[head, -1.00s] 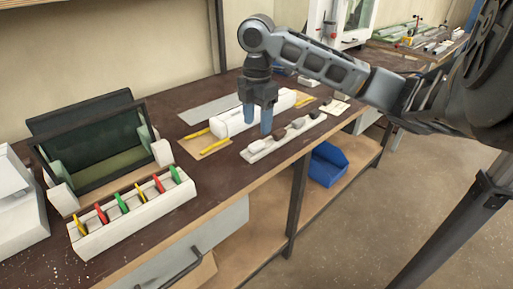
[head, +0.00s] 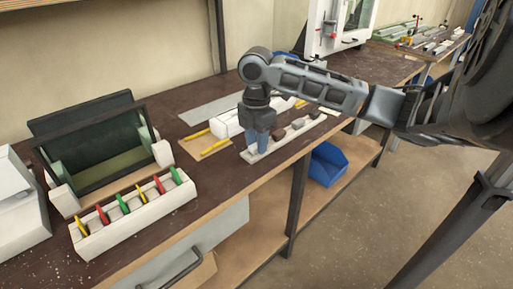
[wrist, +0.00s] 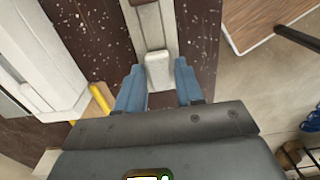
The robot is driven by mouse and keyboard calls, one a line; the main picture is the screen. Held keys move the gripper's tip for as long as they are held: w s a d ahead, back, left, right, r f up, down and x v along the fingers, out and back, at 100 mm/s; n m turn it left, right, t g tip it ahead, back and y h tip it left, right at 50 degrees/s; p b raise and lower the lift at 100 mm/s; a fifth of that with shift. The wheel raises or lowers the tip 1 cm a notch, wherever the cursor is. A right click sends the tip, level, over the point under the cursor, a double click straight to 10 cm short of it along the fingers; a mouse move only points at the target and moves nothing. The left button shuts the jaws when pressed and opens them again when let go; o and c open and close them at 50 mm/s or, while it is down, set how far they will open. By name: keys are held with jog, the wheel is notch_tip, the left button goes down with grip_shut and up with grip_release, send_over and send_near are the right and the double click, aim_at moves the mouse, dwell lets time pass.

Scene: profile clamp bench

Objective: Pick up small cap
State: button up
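A small whitish cap (wrist: 158,72) sits on a narrow pale strip (wrist: 153,22) in the wrist view. My gripper (wrist: 159,66) is open, with one blue finger on each side of the cap. In the head view my gripper (head: 257,148) points down at the near-left end of the pale strip (head: 249,158). It hides the cap there.
Several small dark and grey pieces (head: 279,133) stand farther along the strip. A white block with yellow rods (head: 226,124) lies behind it. A rack of coloured tabs (head: 135,219) and a dark-green open case (head: 105,163) stand left. The bench's front edge is close.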

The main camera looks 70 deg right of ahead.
grip_shut()
